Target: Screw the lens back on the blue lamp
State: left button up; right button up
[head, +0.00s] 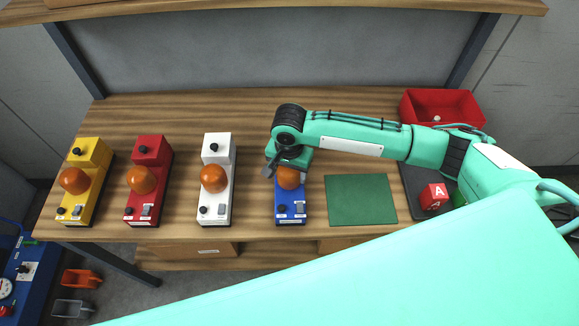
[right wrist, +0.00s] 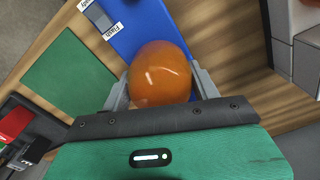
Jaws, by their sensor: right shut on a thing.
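The blue lamp (head: 290,208) stands on the wooden table, right of the white lamp. Its orange lens (head: 288,178) sits over the lamp body, partly hidden by my right gripper (head: 288,166) in the head view. In the right wrist view the orange lens (right wrist: 160,74) is between the two grey fingers of my right gripper (right wrist: 160,88), which is shut on it. The blue body (right wrist: 135,28) shows behind the lens. Whether the lens touches its seat is hidden. My left gripper is not in view.
White (head: 214,190), red (head: 147,188) and yellow (head: 82,190) lamps with orange lenses stand to the left. A green mat (head: 360,200) lies bare to the right. Beyond it are a red bin (head: 440,106) and a red cube marked A (head: 433,197) on a dark tray.

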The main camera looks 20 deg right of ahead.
jog(key=shift+f, duration=0.3)
jog(key=shift+f, duration=0.2)
dwell(0.5)
jog(key=shift+r+m+p, duration=0.2)
jog(key=shift+m+p, duration=0.3)
jog(key=shift+p, duration=0.55)
jog(key=m+p, duration=0.2)
jog(key=p, duration=0.1)
jog(key=shift+w+f+m+p, duration=0.1)
jog(key=shift+m+p, duration=0.4)
